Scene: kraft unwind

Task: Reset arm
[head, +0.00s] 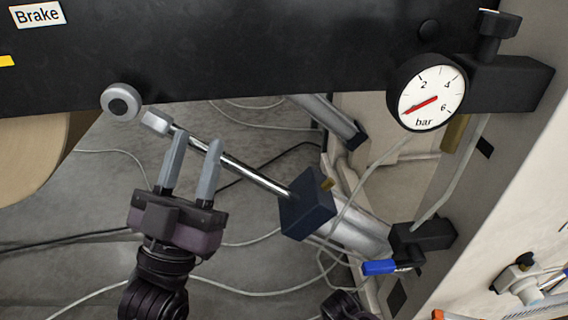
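My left gripper (197,141) comes up from the lower left with its two grey fingers apart, and nothing is clearly held between them. Its fingertips overlap a shiny piston rod (250,173) near the rod's light grey end piece (156,122). I cannot tell whether they touch it. The rod slants down to the right into a dark blue block (306,205) on a silver cylinder (359,236). A round grey roller or knob (121,101) sits just up and left of the rod end, apart from it. My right gripper cannot be made out.
A black beam with a "Brake" label (37,15) spans the top. A pressure gauge (428,93) hangs at upper right. A blue valve lever (379,267) is at lower right, by a grey upright (450,205). Loose hoses cross the grey floor (60,215). A brown roll edge (30,155) is at left.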

